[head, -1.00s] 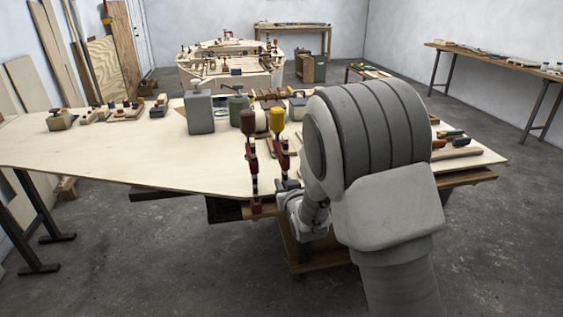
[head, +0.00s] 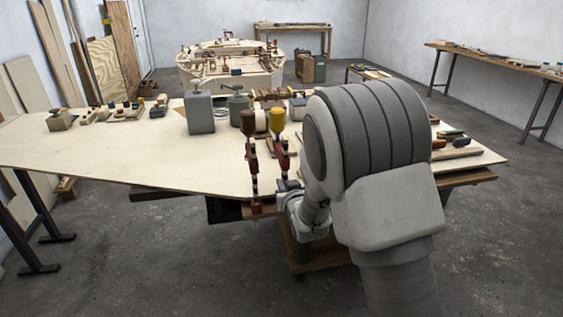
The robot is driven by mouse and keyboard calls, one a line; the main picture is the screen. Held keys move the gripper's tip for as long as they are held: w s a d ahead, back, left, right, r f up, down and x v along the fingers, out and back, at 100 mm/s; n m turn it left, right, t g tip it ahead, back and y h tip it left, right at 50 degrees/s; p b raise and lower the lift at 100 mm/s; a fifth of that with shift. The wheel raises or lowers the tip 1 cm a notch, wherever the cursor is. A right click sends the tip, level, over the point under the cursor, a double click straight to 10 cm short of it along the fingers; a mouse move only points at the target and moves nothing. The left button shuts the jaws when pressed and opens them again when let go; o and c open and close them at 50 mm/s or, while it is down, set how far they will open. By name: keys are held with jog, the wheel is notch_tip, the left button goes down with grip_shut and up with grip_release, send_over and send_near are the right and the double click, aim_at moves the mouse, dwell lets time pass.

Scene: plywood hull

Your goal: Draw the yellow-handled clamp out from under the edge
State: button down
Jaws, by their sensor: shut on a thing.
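The yellow-handled clamp (head: 280,150) stands upright at the near edge of the plywood sheet (head: 120,158), its yellow handle on top and its red metal part below. A second clamp with a brown handle (head: 248,128) stands upright just left of it, also at the edge. My gripper (head: 287,187) is at the lower part of the yellow-handled clamp, coming from the right, and is shut on it. The fingertips are small and partly hidden, and my arm covers what lies behind it. The clamp's lowest part is hidden by my gripper.
A grey can (head: 200,113) and a green can (head: 240,108) stand on the sheet behind the clamps. Several small tools lie at the sheet's right end. A wooden trolley (head: 312,260) is below the edge. Open floor lies at the front left.

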jog(key=shift+r, duration=0.1)
dwell(0.4)
jog(key=shift+s+d+b, duration=0.2)
jog(key=shift+s+b, duration=0.05)
jog(key=shift+s, duration=0.55)
jog(key=shift+s+d+b, duration=0.25)
jog(key=shift+s+b, duration=0.05)
jog(key=shift+s, duration=0.45)
jog(key=shift+s+d+b, duration=0.2)
jog(key=shift+s+b, duration=0.05)
jog(key=shift+s, duration=0.65)
jog(key=shift+f+b+v, duration=0.25)
jog(key=shift+b+v, duration=0.15)
jog(key=shift+v, duration=0.8)
jog(key=shift+f+b+v, duration=0.2)
jog(key=shift+b+v, duration=0.15)
jog(key=shift+v, duration=0.8)
jog(key=shift+s, duration=0.1)
jog(key=shift+f+b, duration=0.1)
jog(key=shift+b, duration=0.3)
